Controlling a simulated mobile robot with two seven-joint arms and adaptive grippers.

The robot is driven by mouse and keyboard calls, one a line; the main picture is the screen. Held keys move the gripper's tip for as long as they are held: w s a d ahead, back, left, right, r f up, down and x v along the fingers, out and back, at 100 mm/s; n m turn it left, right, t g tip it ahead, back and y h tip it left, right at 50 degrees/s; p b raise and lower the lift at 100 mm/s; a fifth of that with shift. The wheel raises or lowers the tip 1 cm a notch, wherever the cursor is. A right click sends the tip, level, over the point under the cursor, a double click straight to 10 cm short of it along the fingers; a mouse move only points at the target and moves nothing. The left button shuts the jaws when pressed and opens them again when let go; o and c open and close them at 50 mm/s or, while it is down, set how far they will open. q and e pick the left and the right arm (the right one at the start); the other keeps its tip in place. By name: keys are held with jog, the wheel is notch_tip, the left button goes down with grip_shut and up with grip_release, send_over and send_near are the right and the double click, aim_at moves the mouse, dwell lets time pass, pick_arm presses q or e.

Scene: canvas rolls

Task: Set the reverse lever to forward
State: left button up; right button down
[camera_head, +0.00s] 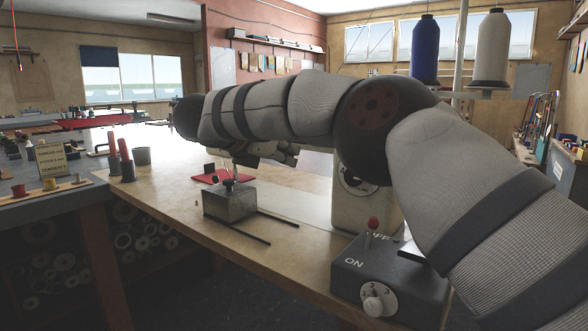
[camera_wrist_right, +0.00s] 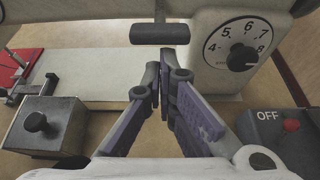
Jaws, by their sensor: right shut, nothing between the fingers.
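The sewing machine (camera_head: 348,215) stands on the table, mostly hidden behind my right arm in the head view. In the right wrist view its pale body carries a numbered dial (camera_wrist_right: 240,45). A dark horizontal bar (camera_wrist_right: 160,33), seemingly the reverse lever, sticks out left of the dial. My right gripper (camera_wrist_right: 163,72) is shut and empty, its fingertips just below the bar in the picture. I cannot tell whether they touch it. In the head view the right gripper (camera_head: 270,152) is partly hidden under the arm. My left gripper is not in view.
A dark switch box (camera_head: 385,275) with a red toggle and a small dial stands at the table's front. A grey metal block (camera_head: 229,205) with a black knob sits to the left, near two thin rods. Thread cones (camera_head: 425,50) stand behind my arm.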

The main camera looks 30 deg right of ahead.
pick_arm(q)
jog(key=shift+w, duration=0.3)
pick_arm(e)
jog(key=shift+w+r, duration=0.1)
jog(key=shift+w, duration=0.15)
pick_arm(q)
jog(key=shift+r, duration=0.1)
pick_arm(e)
jog(key=shift+r, duration=0.1)
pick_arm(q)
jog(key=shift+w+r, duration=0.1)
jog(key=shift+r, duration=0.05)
pick_arm(e)
jog(key=shift+r, duration=0.7)
